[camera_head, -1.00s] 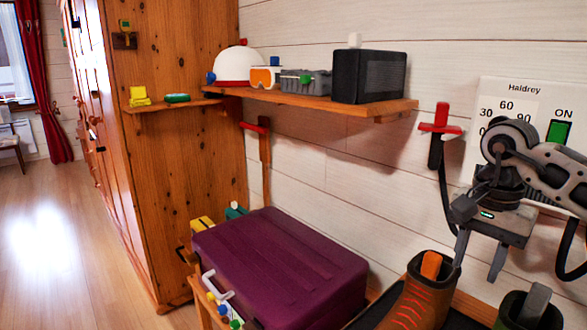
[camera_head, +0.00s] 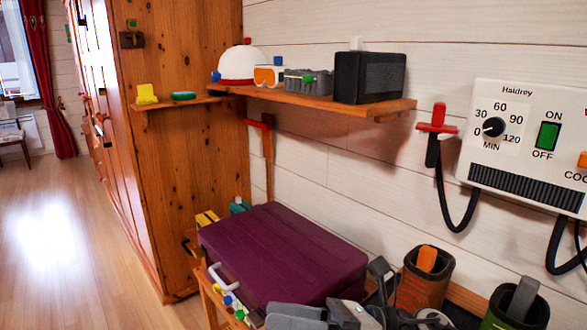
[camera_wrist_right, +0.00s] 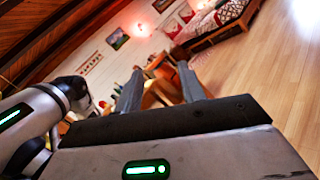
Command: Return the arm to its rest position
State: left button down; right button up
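My right arm (camera_head: 345,313) is folded low at the bottom edge of the head view, in front of the suitcase and the boots. The fingers of its gripper cannot be made out clearly there. In the right wrist view, the two fingers of my right gripper (camera_wrist_right: 160,90) stand well apart with nothing between them, pointing out over the room. My left arm and gripper are not in view.
A purple suitcase (camera_head: 285,250) lies beside the wall. Boots (camera_head: 428,283) stand at the lower right, close to my arm. A wall dryer panel (camera_head: 530,140) hangs at right. A shelf (camera_head: 330,104) holds a helmet, goggles and speaker. Floor (camera_head: 70,240) is clear at left.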

jog(key=w+d+f+m+t+h, duration=0.1)
jog(key=d+f+m+t+h, duration=0.3)
jog(key=m, duration=0.7)
jog(key=d+f+m+t+h+p, duration=0.15)
jog(key=m+t+h, duration=0.25)
jog(key=m+t, duration=0.5)
jog(key=w+d+f+m+t+h, duration=0.1)
jog(key=d+f+m+t+h, duration=0.25)
jog(key=m, duration=0.95)
jog(key=s+d+f+m+g+h, duration=0.5)
jog(key=s+f+m+g, duration=0.1)
jog(key=s+f+m, duration=0.5)
notch_tip(320, 180, down, 3)
jog(key=shift+d+r+m+g, duration=0.1)
jog(key=shift+d+m+g, duration=0.1)
jog(key=shift+m+g, duration=0.15)
jog(key=shift+s, duration=0.1)
